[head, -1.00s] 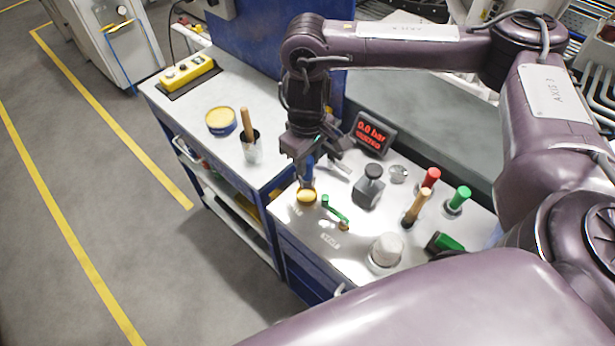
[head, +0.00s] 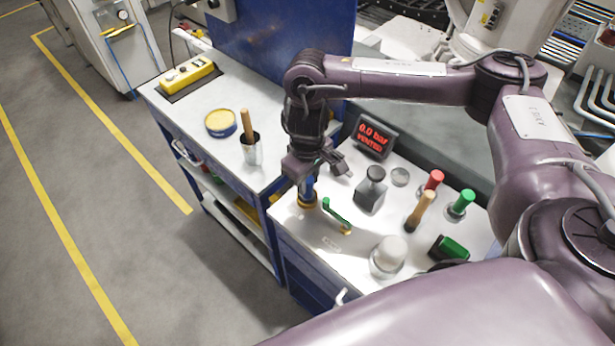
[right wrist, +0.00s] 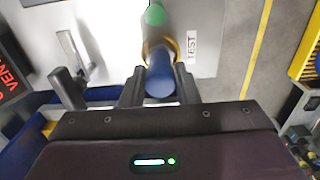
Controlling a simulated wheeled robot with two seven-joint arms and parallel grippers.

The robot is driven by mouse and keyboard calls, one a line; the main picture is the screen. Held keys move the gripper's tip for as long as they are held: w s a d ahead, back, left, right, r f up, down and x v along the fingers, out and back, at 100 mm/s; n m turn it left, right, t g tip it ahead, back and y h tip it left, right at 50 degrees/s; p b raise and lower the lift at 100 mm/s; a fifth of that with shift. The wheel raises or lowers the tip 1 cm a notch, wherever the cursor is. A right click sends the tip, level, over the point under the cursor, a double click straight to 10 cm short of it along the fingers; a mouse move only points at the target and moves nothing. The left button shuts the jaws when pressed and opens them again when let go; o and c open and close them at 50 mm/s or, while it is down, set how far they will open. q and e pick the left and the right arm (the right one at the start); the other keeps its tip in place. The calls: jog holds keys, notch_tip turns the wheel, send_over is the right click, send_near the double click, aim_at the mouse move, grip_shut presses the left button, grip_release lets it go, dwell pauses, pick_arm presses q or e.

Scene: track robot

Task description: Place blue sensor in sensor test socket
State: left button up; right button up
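The blue sensor (head: 309,187) is upright between the fingers of my right gripper (head: 307,182). In the right wrist view the sensor (right wrist: 160,78) shows as a blue cylinder with a dark finger of the gripper (right wrist: 160,88) against each side. The sensor test socket (head: 306,203) is a brass-coloured ring on the bench top, right below the sensor. In the right wrist view the socket (right wrist: 148,52) is partly hidden behind the sensor, beside a TEST label (right wrist: 191,47). I cannot tell how deep the sensor's lower end sits in it. My left gripper is not in view.
A green-handled lever (head: 336,215) lies close to the socket. A pressure display (head: 373,137) and a grey block with a dark knob (head: 371,188) stand behind. Red (head: 432,182) and green (head: 461,204) handled pieces and a white dome (head: 388,256) stand to the right.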

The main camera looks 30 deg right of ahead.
jog(key=o, duration=0.4)
notch_tip(320, 180, up, 12)
jog(key=p, duration=0.2)
jog(key=shift+r, duration=0.25)
dwell(0.6)
